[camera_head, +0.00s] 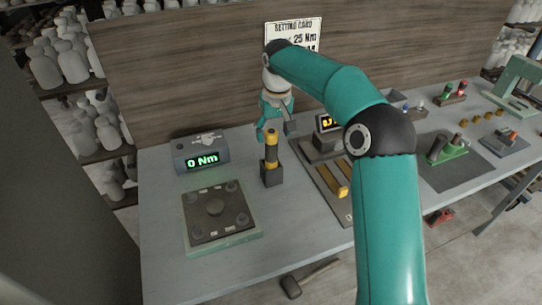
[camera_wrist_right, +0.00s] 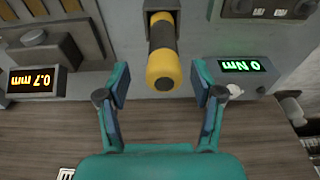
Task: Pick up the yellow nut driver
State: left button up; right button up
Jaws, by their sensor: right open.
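The yellow nut driver (camera_head: 271,153), with a black band on its handle, stands upright in a dark holder (camera_head: 272,176) on the grey bench. In the right wrist view the yellow nut driver (camera_wrist_right: 162,68) shows its rounded yellow end, lying between the lines of the two fingers. My right gripper (camera_head: 276,131) is open and empty, just above and behind the handle's top. In the right wrist view its teal fingers (camera_wrist_right: 160,84) stand apart on either side of the driver, with clear gaps. My left gripper is out of view.
A readout box (camera_head: 202,155) showing 0 Nm stands left of the driver. A plate with knobs (camera_head: 217,212) lies in front of it. A second display (camera_head: 327,122) and a slotted tray (camera_head: 325,183) stand to the right. A wooden panel (camera_head: 190,70) rises behind.

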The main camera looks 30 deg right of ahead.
aim_at(270, 143)
jog(key=shift+w+a+f+p, duration=0.1)
jog(key=shift+w+f+p, duration=0.2)
jog(key=shift+f, duration=1.05)
jog(key=shift+w+f+p, duration=0.15)
jog(key=shift+w+f, duration=0.1)
jog(key=shift+f, duration=1.1)
jog(key=shift+r, duration=0.1)
grip_shut()
